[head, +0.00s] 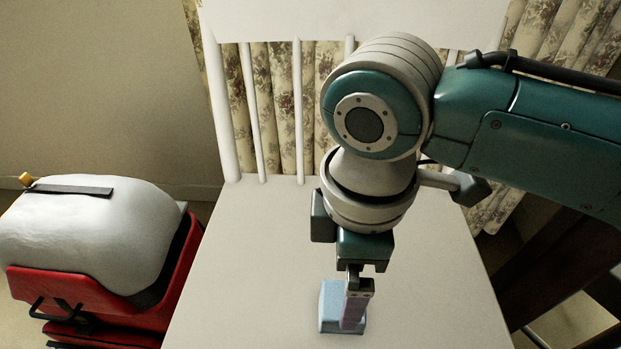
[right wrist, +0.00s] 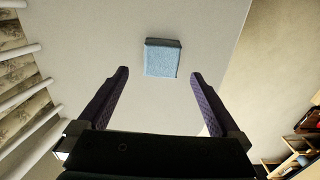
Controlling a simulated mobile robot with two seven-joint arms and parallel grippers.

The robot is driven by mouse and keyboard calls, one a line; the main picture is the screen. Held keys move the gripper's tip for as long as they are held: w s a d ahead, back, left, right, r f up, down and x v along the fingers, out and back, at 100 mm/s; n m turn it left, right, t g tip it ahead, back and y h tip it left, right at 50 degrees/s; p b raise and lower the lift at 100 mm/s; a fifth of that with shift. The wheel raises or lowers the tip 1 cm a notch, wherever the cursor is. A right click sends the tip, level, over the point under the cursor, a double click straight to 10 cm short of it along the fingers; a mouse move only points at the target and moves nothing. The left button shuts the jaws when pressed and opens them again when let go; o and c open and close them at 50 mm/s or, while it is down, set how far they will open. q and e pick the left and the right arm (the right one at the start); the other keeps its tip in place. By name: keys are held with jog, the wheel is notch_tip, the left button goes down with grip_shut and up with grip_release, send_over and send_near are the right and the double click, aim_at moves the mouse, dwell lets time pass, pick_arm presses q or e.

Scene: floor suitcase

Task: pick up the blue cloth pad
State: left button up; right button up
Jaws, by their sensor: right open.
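The blue cloth pad (head: 329,303) is a small light-blue block lying on the white chair seat (head: 250,270), near the front in the head view. In the right wrist view the pad (right wrist: 162,58) lies beyond the fingertips, roughly centred between them. My right gripper (head: 354,322) points down over the pad and hides part of it in the head view. In the right wrist view my right gripper (right wrist: 159,75) is open, with its two dark purple fingers apart and nothing between them. My left gripper is not in view.
The chair's slatted back (head: 270,105) rises behind the seat. A red suitcase (head: 95,302) with a white bulging load (head: 90,235) and a black strap stands on the floor at the left. Floral curtains (head: 545,40) hang behind. The seat around the pad is clear.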

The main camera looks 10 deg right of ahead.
aim_at(332, 296)
notch_tip(332, 296, down, 8)
jog(key=b, duration=0.4)
jog(key=shift+s+r+b, duration=0.15)
jog(key=shift+r+b, duration=0.1)
jog(key=shift+b, duration=0.1)
jog(key=shift+r, duration=0.1)
jog(key=c, duration=1.2)
jog(key=shift+c, duration=0.2)
